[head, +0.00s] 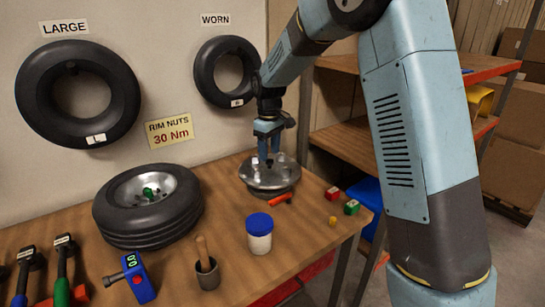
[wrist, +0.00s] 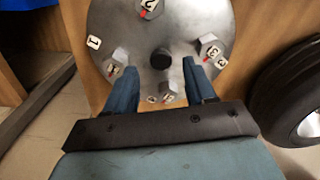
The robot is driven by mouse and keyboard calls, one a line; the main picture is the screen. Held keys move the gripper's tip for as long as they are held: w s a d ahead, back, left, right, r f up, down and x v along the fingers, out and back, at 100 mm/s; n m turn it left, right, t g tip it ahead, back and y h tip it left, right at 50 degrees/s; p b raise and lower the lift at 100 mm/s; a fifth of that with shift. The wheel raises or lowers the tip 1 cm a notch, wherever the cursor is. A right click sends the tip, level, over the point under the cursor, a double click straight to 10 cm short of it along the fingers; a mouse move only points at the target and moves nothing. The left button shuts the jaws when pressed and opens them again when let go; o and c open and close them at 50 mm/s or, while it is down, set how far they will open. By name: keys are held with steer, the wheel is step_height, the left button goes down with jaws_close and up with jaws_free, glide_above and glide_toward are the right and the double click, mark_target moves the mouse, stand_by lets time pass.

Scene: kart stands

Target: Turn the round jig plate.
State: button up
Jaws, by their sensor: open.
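The round jig plate (head: 262,184) is a grey metal disc at the right end of the wooden bench. In the wrist view the plate (wrist: 195,18) carries several hex nuts with white number tags, such as 1, 2 and 3, and a dark round hub (wrist: 160,60) at its middle. My gripper (head: 268,156) points down over the plate. In the wrist view my gripper (wrist: 160,64) is open, with the hub appearing between its blue fingertips and nuts close by them. I cannot tell whether the fingers touch anything.
A tyre on a rim (head: 150,226) lies left of the plate. An orange-red bar (head: 280,199), a blue-lidded jar (head: 259,236), a dark cup (head: 207,274), small red (head: 333,194) and green (head: 351,207) blocks, and a blue tool (head: 138,278) stand nearby. Shelves are at right.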

mark_target(270, 166)
steer(key=shift+f, duration=1.3)
jaws_close()
